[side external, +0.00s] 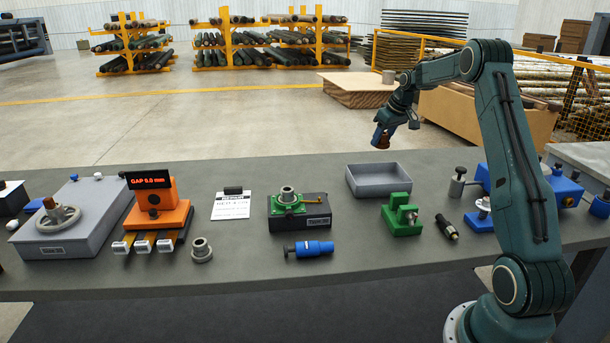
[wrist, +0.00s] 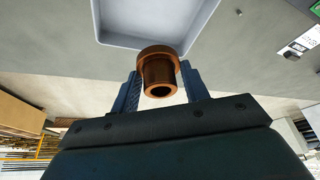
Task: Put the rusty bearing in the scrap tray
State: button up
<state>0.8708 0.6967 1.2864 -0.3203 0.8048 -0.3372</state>
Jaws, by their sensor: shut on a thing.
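The rusty bearing (wrist: 158,72) is a brown flanged ring, held between the two fingers of my gripper (wrist: 160,88) in the wrist view. In the side view my gripper (side external: 382,140) is shut on the bearing (side external: 383,142), high above the bench. The scrap tray seems to be the empty grey tray (side external: 378,192) on the bench, below and near my gripper. In the wrist view the tray (wrist: 158,43) shows just beyond the bearing, at the top. The bearing is in the air, apart from the tray.
A green fixture (side external: 402,220) stands in front of the tray. A black block with a green-based bearing holder (side external: 298,210) is left of it. A grey bearing (side external: 201,250), a blue tool (side external: 309,249) and an orange gap device (side external: 154,205) lie further left. Bench space behind the holder is clear.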

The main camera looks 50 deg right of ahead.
send_over(374, 183)
jog(key=s, duration=0.1)
notch_tip(374, 183, down, 9)
jog(key=shift+s+a+f, duration=0.1)
jog(key=shift+a+f, duration=0.05)
jog(key=shift+f, duration=2.1)
jog(key=shift+f, duration=0.1)
jog(key=o, duration=1.1)
jog(key=v, duration=1.2)
jog(key=shift+s, duration=0.1)
